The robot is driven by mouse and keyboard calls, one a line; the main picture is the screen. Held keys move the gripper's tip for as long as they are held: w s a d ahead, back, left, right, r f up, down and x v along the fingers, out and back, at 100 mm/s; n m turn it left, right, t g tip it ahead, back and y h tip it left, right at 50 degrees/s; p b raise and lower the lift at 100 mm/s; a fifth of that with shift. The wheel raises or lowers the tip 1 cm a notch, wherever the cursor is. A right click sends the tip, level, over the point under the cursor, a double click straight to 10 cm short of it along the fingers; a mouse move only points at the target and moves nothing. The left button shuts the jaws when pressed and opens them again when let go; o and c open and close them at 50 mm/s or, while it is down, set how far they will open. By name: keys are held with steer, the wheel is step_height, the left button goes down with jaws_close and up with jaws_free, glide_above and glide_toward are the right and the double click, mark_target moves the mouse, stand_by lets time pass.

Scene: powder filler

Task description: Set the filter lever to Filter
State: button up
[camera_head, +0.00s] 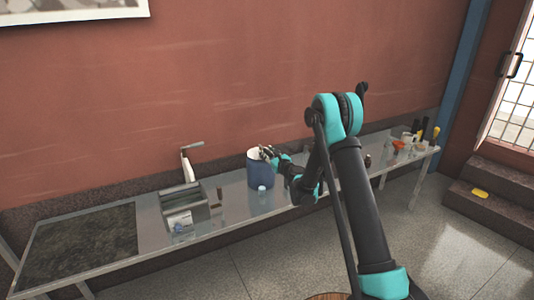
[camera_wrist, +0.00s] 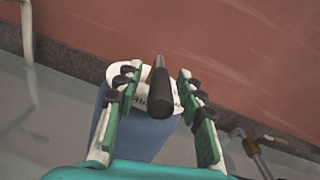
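The powder filler is a blue cylinder with a white top (camera_head: 260,176) on the long metal table. It also shows below my fingers in the wrist view (camera_wrist: 150,138). A lever with a thick black handle (camera_wrist: 159,96) stands out over its white top, which carries dark lettering partly hidden by the handle. My gripper (camera_wrist: 157,103) is open, with one finger on each side of the handle and a visible gap on both sides. In the head view my gripper (camera_head: 268,153) is at the cylinder's top, and the lever is too small to make out.
A grey metal box-like device (camera_head: 185,207) with a white upright part and arm stands to the left on the table (camera_head: 232,203). A small pale round object (camera_head: 262,188) sits before the cylinder. Several small items, one orange (camera_head: 398,145), stand at the right end. The red wall rises close behind.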

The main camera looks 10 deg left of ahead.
jaws_close()
steer(key=shift+d, duration=0.1)
